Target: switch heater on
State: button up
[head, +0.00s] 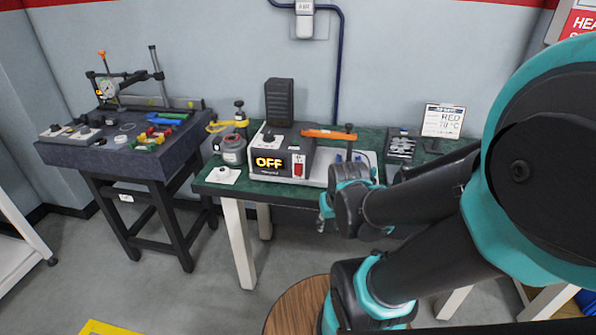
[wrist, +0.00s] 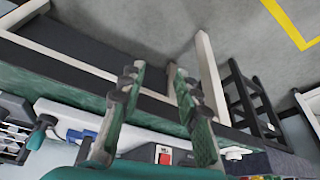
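The heater (head: 281,143) is a grey and black box on the green-topped bench. Its front display (head: 268,163) reads OFF in orange. A red switch (head: 298,169) sits right of the display; a red switch also shows at the bottom of the wrist view (wrist: 165,158). My gripper (wrist: 155,72) is open, with empty space between its two green-padded fingers. In the head view it hangs just right of the heater by the bench's front edge, apart from the switch and largely hidden by my arm.
The green bench (head: 215,187) also holds a round grey pot (head: 233,150) at left, an orange-handled lever (head: 330,134) and a sign reading RED 70 °C (head: 444,120). A dark table (head: 120,165) stands at left. Floor in front is partly clear; a wooden stool (head: 294,308) is near.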

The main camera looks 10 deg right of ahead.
grip_shut()
dwell(1.2)
